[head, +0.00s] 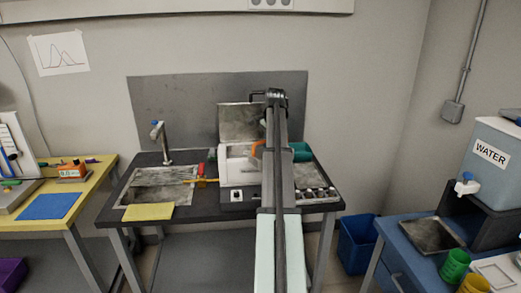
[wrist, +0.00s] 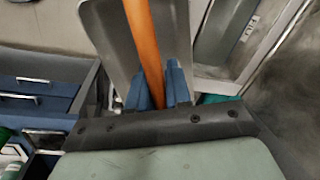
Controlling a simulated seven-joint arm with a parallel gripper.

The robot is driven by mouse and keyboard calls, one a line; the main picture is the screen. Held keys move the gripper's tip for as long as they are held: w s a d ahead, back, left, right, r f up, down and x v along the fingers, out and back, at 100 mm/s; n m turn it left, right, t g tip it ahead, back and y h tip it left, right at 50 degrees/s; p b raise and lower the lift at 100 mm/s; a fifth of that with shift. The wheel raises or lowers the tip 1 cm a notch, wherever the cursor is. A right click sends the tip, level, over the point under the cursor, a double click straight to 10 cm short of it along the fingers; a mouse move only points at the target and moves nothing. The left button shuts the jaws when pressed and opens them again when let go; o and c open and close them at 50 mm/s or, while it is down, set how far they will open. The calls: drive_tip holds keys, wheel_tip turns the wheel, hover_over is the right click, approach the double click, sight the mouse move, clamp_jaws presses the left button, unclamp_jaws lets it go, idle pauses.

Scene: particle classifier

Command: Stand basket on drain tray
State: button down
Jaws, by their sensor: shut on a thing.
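My gripper (wrist: 157,88) shows in the wrist view with its blue fingers shut on an orange bar (wrist: 143,45), which looks like the basket's handle. In the head view, an orange curved piece (head: 257,147) shows just left of my arm, in front of the white machine; the arm hides the rest. The basket's body cannot be made out in either view. A shallow metal tray (head: 432,233) lies on the blue table at the right, below the water tank's tap; it may be the drain tray, but I cannot be sure.
The white machine (head: 238,165) stands on the dark bench with its metal lid (head: 241,122) raised. A sink (head: 158,186) and a yellow cloth (head: 148,212) are left of it. A blue bin (head: 357,243) stands between the tables.

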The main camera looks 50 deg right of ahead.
drive_tip(key=s+d+n+y, duration=0.1)
drive_tip(key=s+d+n, duration=0.2)
drive_tip(key=d, duration=0.5)
drive_tip(key=s+d+n, duration=0.2)
drive_tip(key=d+n, duration=0.2)
drive_tip(key=d, duration=0.4)
drive_tip(key=shift+s+d+f+n+y, duration=0.15)
drive_tip(key=shift+d+f+n, duration=1.05)
drive_tip(key=shift+f, duration=1.65)
drive_tip(key=shift+w+d+f+n+y, duration=0.2)
drive_tip(key=shift+d+f+n, duration=0.55)
drive_tip(key=shift+d+f, duration=1.5)
drive_tip(key=shift+s+d+f+n+y, duration=0.2)
drive_tip(key=shift+d+f+n, duration=0.65)
drive_tip(key=shift+f, duration=2.6)
drive_tip(key=shift+a+f, duration=0.1)
drive_tip(key=shift+f, duration=0.5)
drive_tip(key=c, duration=1)
unclamp_jaws()
drive_tip(key=shift+o, duration=0.2)
wheel_tip(320, 180, up, 14)
drive_tip(key=s+d, duration=0.1)
drive_tip(key=d, duration=0.1)
drive_tip(key=shift+s+f, duration=0.2)
drive_tip(key=shift+s, duration=0.2)
